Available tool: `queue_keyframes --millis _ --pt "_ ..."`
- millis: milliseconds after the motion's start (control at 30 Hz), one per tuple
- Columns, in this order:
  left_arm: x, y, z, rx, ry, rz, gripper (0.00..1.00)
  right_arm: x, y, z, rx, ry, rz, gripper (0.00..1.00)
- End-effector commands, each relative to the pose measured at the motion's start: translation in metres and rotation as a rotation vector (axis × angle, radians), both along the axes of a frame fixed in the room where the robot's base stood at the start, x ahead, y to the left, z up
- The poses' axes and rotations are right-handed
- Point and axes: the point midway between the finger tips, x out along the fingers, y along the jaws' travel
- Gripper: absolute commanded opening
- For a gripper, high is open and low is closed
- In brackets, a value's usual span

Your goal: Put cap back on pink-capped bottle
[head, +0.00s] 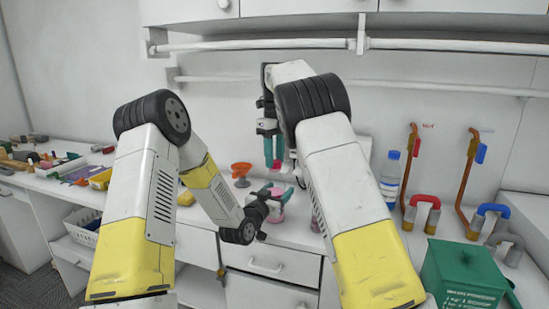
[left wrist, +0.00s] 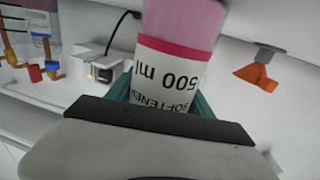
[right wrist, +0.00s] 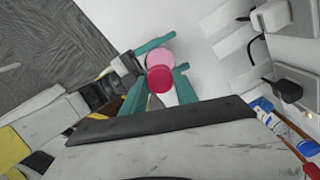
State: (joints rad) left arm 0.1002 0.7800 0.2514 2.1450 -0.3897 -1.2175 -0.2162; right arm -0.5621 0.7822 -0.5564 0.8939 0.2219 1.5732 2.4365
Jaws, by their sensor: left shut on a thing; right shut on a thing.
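The pink bottle (head: 277,214) with a white label stands on the counter (head: 297,236). My left gripper (head: 271,196) is shut around it. In the left wrist view the bottle (left wrist: 182,20) shows a dark pink band and a "500 ml" label between the teal fingers. My right gripper (head: 273,162) points down above the bottle, with a clear gap between them in the head view. It is shut on the dark pink cap (right wrist: 159,80), which in the right wrist view overlaps the pink bottle (right wrist: 160,57) beyond it. The bottle's mouth is hidden there.
A blue-capped bottle (head: 391,178), red and blue padlock-like items (head: 422,210) and a green box (head: 462,274) are at right. Several tools crowd the left counter. A rail (head: 220,78) runs along the wall behind.

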Motion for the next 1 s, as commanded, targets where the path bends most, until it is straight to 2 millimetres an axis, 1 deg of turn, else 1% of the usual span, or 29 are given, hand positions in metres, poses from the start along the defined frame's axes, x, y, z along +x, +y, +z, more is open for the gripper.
queue_keyframes --millis 33,200,300,433,733,767,800,867,1000 --pt "-0.0005 -0.0007 0.0001 0.0 0.0 -0.002 0.0 0.0007 0.0002 0.0004 -0.002 -0.003 -0.109 0.0" --pt "-0.0005 -0.0008 0.0 0.0 0.0 -0.002 0.0 0.0007 -0.0006 -0.0017 -0.007 -0.001 -0.494 0.0" --pt "-0.0005 -0.0006 0.0 0.0 0.0 -0.002 0.0 0.0009 -0.0008 -0.0013 -0.004 -0.002 -0.61 0.0" --pt "-0.0005 -0.0005 0.0001 0.0 0.0 -0.001 0.0 0.001 -0.001 -0.0004 -0.002 -0.003 -0.68 0.0" --pt "-0.0005 -0.0005 0.0 0.0 0.0 -0.001 0.0 0.0012 -0.0012 0.0002 0.0 -0.004 -0.689 0.0" --pt "-0.0005 -0.0005 0.0 0.0 0.0 -0.001 0.0 0.0012 -0.0012 0.0002 0.0 -0.004 -0.688 0.39" --pt "-0.0005 -0.0004 0.0 0.0 0.0 -0.001 0.0 0.0012 -0.0012 0.0002 0.0 -0.004 -0.688 0.47" --pt "-0.0005 -0.0004 0.0 0.0 0.0 -0.001 0.0 0.0011 -0.0012 0.0001 0.0 -0.003 -0.688 0.57" --pt "-0.0004 -0.0005 0.0 0.0 0.0 -0.001 0.0 0.0008 -0.0012 0.0 0.0 -0.002 -0.687 0.57"
